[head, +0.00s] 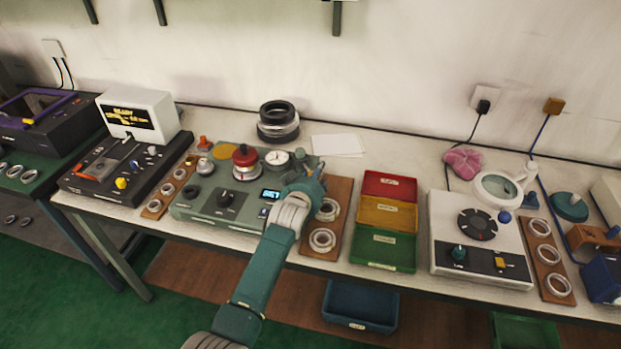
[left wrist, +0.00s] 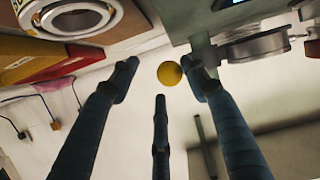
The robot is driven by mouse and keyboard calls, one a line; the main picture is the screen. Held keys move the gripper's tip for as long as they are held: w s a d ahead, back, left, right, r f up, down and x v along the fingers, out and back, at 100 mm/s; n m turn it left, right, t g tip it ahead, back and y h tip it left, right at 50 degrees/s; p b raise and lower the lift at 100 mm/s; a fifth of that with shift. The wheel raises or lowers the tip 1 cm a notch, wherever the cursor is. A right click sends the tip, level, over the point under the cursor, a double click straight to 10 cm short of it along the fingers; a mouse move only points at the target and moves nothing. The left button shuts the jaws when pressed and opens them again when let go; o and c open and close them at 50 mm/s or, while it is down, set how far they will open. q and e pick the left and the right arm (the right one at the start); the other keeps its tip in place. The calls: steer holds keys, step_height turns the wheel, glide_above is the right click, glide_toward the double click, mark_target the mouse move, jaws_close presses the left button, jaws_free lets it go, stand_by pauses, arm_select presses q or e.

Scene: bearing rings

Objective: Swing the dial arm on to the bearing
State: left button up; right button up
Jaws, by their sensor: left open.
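The grey-green test station (head: 190,207) stands on the bench, left of the middle in the head view. A red-topped round piece (head: 245,155) with a silver band around its lower part stands on it; I cannot tell for sure whether that band is the bearing. A white-faced dial (head: 277,158) sits just right of it. My left gripper (head: 314,186) is at the station's right end. In the left wrist view its fingers (left wrist: 161,78) are spread, with a yellow ball knob (left wrist: 169,73) between their tips, apparently untouched. The dial arm itself is mostly hidden.
A wooden board with bearing rings (head: 323,239) lies right of the station, near my arm. Red, yellow and green trays (head: 384,249) stand beyond it. Stacked dark rings (head: 278,120) stand behind. A white turntable unit (head: 448,215) is farther right.

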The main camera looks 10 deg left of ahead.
arm_select(q)
steer(key=shift+w+d, duration=0.2)
steer(key=shift+d, duration=0.15)
steer(key=shift+a+f, duration=0.1)
steer(key=shift+a, duration=0.1)
steer(key=shift+s, duration=0.1)
steer(key=shift+s, duration=0.1)
steer(key=shift+s+a, duration=0.1)
steer(key=shift+s, duration=0.2)
steer(key=v, duration=1.1)
steer(key=shift+r, duration=0.2)
steer(key=shift+a, duration=0.1)
